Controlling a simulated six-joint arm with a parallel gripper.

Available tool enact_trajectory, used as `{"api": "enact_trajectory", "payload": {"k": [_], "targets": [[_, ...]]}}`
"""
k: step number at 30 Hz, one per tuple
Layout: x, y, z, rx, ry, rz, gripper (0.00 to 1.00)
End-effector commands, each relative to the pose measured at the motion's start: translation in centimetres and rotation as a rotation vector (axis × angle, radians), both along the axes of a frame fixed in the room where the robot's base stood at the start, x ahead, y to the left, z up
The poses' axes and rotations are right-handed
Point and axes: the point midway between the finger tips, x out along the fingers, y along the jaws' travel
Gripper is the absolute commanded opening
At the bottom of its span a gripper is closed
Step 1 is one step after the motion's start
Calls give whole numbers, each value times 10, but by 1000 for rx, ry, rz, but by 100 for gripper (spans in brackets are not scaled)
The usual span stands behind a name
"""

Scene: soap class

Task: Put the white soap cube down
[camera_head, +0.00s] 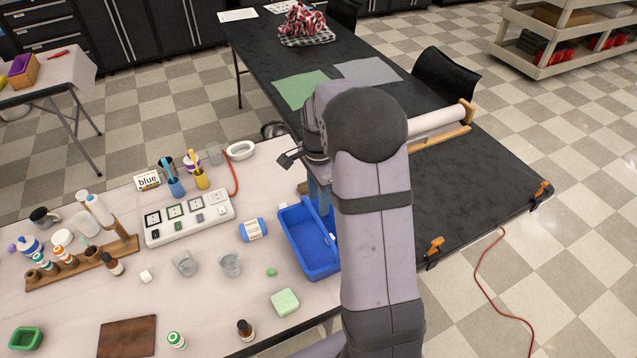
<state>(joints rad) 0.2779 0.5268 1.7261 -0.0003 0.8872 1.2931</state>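A small white cube (145,276), which looks like the white soap cube, lies on the light table, left of the clear glasses. My gripper (290,158) is far from it, up and to the right, near the back edge of the light table. Only a dark finger part shows at its left side; my arm hides the rest. I cannot tell whether the gripper is open or shut, or whether it holds anything.
A blue tray (311,242) sits partly behind my arm. A brown board (128,337) lies in front.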

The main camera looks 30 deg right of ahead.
Motion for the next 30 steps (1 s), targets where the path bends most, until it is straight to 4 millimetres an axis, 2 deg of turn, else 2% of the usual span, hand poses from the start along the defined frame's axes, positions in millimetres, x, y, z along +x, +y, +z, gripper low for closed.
{"api": "enact_trajectory", "payload": {"k": [6,13,23,26,30], "targets": [[0,0,38,-1,-4,0,37],[0,0,62,0,-1,0,37],[-4,5,68,0,1,40,37],[-15,16,65,1,2,138,37],[-43,42,59,0,3,398,37]]}}
